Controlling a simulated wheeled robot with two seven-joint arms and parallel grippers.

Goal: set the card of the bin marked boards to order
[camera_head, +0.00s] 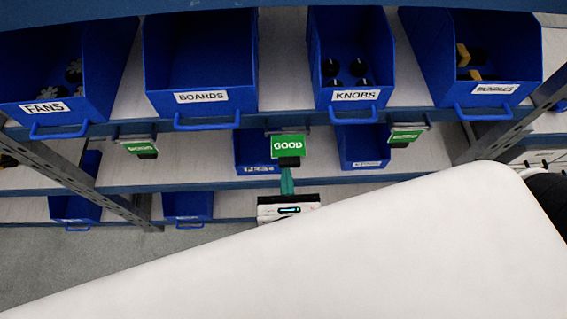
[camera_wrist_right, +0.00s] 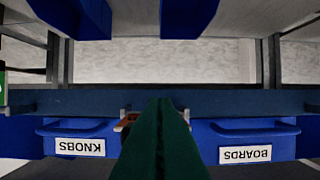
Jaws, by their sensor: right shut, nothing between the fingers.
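The bin marked BOARDS (camera_head: 201,96) is blue and looks empty on the upper shelf; its label also shows upside down in the right wrist view (camera_wrist_right: 245,154). A green card reading GOOD (camera_head: 288,144) hangs on the shelf edge between the BOARDS and KNOBS bins, with a black tab below it. Which bin it belongs to I cannot tell. My right gripper (camera_head: 287,173) is shut and empty, its green fingers pointing up just below that tab; contact cannot be told. In the right wrist view its fingers (camera_wrist_right: 160,105) partly cover a bracket at the shelf edge.
Bins marked FANS (camera_head: 46,108), KNOBS (camera_head: 355,95) and BUNDLES (camera_head: 493,88) hold parts. Other green cards hang at left (camera_head: 141,148) and right (camera_head: 404,136). The shelf edge (camera_head: 225,118) runs across. Smaller blue bins (camera_head: 187,206) stand lower. The lower right is hidden.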

